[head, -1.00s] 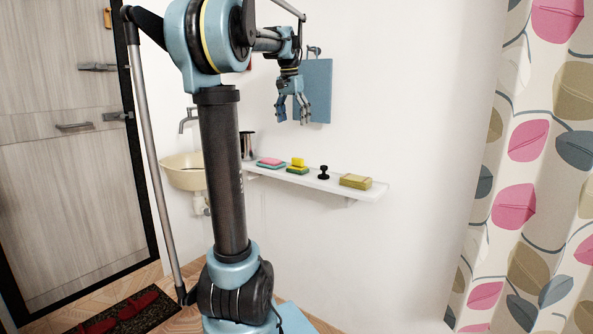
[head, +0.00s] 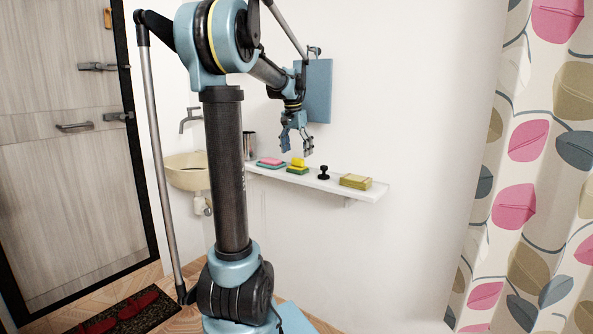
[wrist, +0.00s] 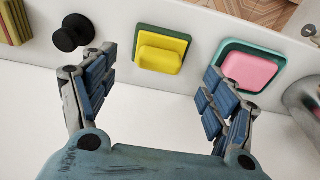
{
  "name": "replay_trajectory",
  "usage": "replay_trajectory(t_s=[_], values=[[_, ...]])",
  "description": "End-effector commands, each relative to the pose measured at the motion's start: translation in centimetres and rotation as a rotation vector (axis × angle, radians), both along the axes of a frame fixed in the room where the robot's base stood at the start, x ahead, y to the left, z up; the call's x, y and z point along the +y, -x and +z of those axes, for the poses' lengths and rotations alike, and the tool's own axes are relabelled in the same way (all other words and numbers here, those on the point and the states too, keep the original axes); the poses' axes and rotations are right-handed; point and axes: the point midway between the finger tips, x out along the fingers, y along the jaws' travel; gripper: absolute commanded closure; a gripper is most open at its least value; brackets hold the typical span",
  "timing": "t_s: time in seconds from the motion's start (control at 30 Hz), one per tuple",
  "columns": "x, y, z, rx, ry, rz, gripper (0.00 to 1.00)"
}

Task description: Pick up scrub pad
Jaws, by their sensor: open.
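The scrub pad appears to be the green square piece with a raised yellow block (head: 297,168) on the wall shelf. It also shows in the wrist view (wrist: 160,57), top centre, between my fingers in the picture. My gripper (head: 298,145) is open and empty, pointing down just above the shelf in the head view. In the wrist view my gripper (wrist: 160,66) has its two fingers spread to the left and right of the pad, apparently not touching it.
A pink piece on a teal dish (head: 270,162), a black knob-like stamp (head: 323,172) and a yellow-brown sponge block (head: 355,181) share the white shelf (head: 375,195). A metal cup (head: 250,146) stands at its left end. A blue board (head: 319,90) hangs behind my wrist.

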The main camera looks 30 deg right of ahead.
Motion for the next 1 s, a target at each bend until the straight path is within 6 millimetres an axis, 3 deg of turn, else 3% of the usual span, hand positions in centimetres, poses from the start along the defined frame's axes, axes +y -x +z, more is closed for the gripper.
replay_trajectory(t_s=[0.3, 0.67, 0.87, 1.0], values=[[-0.6, -0.3, -4.0, 0.0, 0.0, 0.0, 0.22], [-0.7, -0.4, -4.8, 0.0, 0.0, 0.0, 0.22], [-0.7, -0.4, -4.8, 0.0, 0.0, 0.0, 0.67], [-0.7, -0.4, -4.8, 0.0, 0.0, 0.0, 0.7]])
